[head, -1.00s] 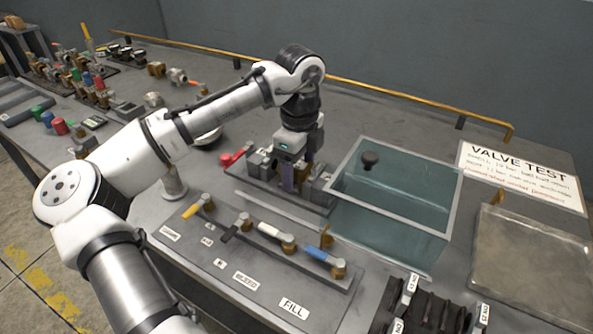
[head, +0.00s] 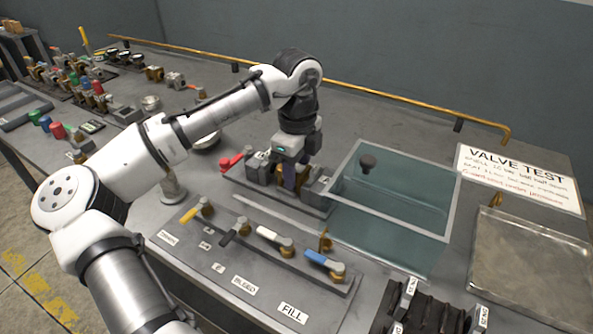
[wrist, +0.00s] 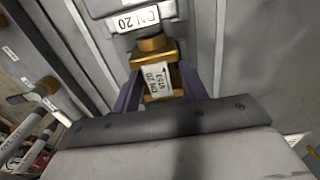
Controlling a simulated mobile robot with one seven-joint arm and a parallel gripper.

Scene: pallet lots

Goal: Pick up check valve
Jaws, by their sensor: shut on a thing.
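The check valve (wrist: 158,75) is a brass body with a white printed tag, seen in the wrist view below a grey block marked DN 20 (wrist: 138,20). My gripper (wrist: 162,85) has its two purple fingers on either side of the valve and is shut on it. In the head view my gripper (head: 293,180) points down among the grey blocks of a test fixture (head: 262,170), left of the water tank. The valve is mostly hidden there by the fingers and blocks. I cannot tell whether it still touches the fixture.
A water tank (head: 400,246) stands right of the fixture. A lever panel (head: 226,252) with yellow, black, white and blue handles lies in front. A brass rail (head: 350,83) runs along the back. Several valves and fittings crowd the far left.

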